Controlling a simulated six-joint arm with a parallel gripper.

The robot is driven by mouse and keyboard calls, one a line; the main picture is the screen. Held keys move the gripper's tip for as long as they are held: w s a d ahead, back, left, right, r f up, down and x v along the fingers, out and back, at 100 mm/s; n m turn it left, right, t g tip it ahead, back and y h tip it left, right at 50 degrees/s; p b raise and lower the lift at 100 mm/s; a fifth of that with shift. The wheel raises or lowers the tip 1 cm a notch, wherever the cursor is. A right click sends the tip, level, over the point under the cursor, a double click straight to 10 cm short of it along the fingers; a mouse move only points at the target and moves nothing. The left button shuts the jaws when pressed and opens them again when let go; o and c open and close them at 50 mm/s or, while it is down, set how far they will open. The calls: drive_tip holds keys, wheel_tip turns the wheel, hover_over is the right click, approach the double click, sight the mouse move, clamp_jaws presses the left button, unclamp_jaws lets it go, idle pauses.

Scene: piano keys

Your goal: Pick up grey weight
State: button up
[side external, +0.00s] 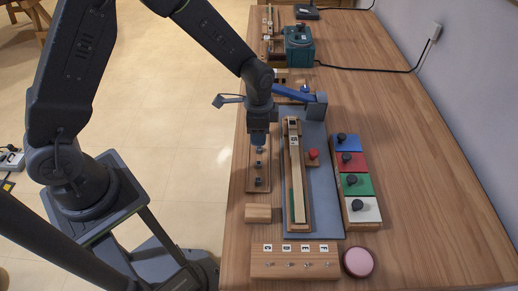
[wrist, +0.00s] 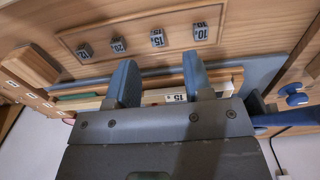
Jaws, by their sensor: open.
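Several small grey weights sit in a row on a wooden strip (wrist: 180,60). In the wrist view their tops carry number labels: one reads 10 (wrist: 201,32), one looks like 15 (wrist: 157,38), one reads 20 (wrist: 118,45), and one more looks like 15 (wrist: 84,50). In the side view some weights (side external: 259,165) show below my gripper (side external: 258,143), which hides the far end of the strip. In the wrist view my gripper (wrist: 158,72) has two blue-grey fingers spread apart with nothing between them. Its fingertips point toward the row of weights.
A long wooden key (side external: 297,180) with a numbered block stands on a grey board (side external: 325,215) right of the strip. Further right are coloured blocks with black knobs (side external: 351,180). A loose wooden block (side external: 258,213), a labelled rail (side external: 295,263) and a pink disc (side external: 358,262) lie nearer.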

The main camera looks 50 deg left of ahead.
sight(258, 148)
drive_tip(key=shift+s+f, duration=0.2)
drive_tip(key=shift+f, duration=2.5)
drive_tip(key=shift+c, duration=0.4)
clamp_jaws()
